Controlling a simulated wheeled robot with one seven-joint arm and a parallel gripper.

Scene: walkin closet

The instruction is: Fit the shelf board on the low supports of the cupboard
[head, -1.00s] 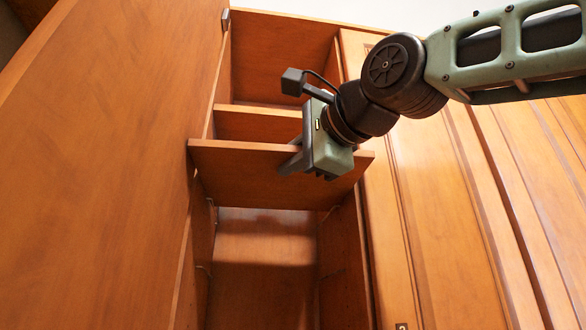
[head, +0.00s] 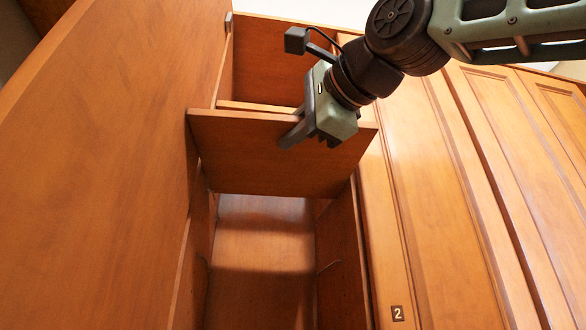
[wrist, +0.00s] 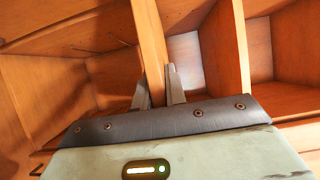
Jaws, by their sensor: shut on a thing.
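The shelf board (head: 250,160) is a flat orange-brown wooden panel, held tilted across the front of the open cupboard (head: 343,250), its broad face towards the head camera. My gripper (head: 293,137) is shut on the board's upper edge, right of its middle. In the wrist view the board (wrist: 150,40) runs between the two fingers (wrist: 158,88). Thin low supports show on the cupboard's side walls, one at the right (head: 328,267) and a faint one at the left (head: 204,263). The board hides part of the interior behind it.
A large wooden door or panel (head: 95,170) stands close along the left. A fixed shelf (head: 260,107) lies above and behind the board. Closed panelled doors (head: 440,190) fill the right, one with a "2" label (head: 397,313). The cupboard's space below the board is empty.

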